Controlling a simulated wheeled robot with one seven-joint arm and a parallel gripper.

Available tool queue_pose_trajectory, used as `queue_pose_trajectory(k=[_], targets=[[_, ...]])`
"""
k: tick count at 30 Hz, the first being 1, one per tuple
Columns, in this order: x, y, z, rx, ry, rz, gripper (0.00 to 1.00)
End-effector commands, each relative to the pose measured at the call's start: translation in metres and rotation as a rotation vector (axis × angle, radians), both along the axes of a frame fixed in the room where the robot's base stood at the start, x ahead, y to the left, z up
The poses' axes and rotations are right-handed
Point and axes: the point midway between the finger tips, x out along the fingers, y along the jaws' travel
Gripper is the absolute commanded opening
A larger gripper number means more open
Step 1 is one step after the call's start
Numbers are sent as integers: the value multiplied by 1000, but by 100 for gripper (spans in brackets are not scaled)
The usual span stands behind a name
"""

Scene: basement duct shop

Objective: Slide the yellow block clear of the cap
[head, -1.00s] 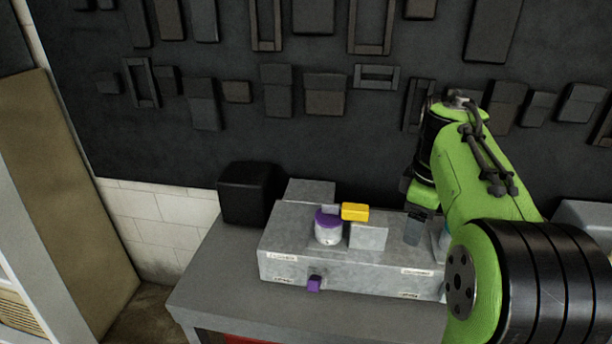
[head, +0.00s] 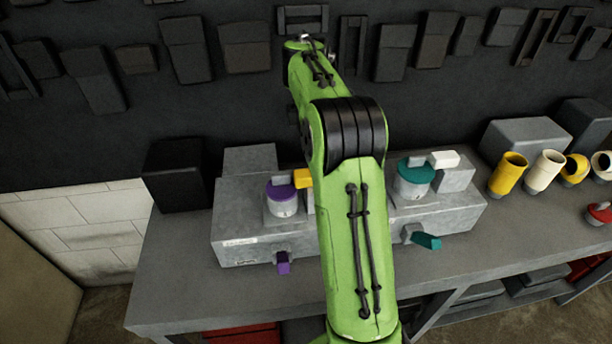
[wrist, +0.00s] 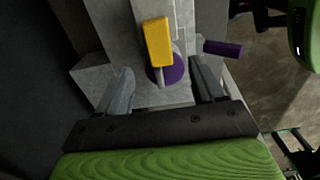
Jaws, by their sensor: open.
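The yellow block (head: 303,178) sits at the right edge of the purple cap (head: 280,191), partly hidden by my arm in the head view. The cap tops a pale round canister (head: 284,208) on the grey metal box. In the wrist view the yellow block (wrist: 158,42) lies over part of the purple cap (wrist: 176,72); I cannot tell whether they touch. My gripper (wrist: 163,68) is open, with one finger on each side of the cap and block in that view and nothing held. The head view hides my gripper behind my arm.
A purple lever (head: 283,262) sticks out of the box front; it also shows in the wrist view (wrist: 222,48). A teal cap (head: 415,171) with a white block (head: 444,159) beside it stands to the right. A black box (head: 174,176) stands left. Several pipe pieces stand far right.

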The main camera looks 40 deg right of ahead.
Motion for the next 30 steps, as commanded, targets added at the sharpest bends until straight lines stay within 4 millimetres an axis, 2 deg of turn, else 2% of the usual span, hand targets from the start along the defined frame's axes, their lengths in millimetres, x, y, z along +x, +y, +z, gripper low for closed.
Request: queue_pose_trajectory(k=[1,3,10,15,22,30], targets=[[0,0,-20,4,4,0,68],[0,0,-38,3,3,-1,68],[0,0,-87,2,2,-1,68],[0,0,-99,0,-1,-1,68],[0,0,-99,-1,-2,-1,68],[0,0,-99,-1,-2,0,28]])
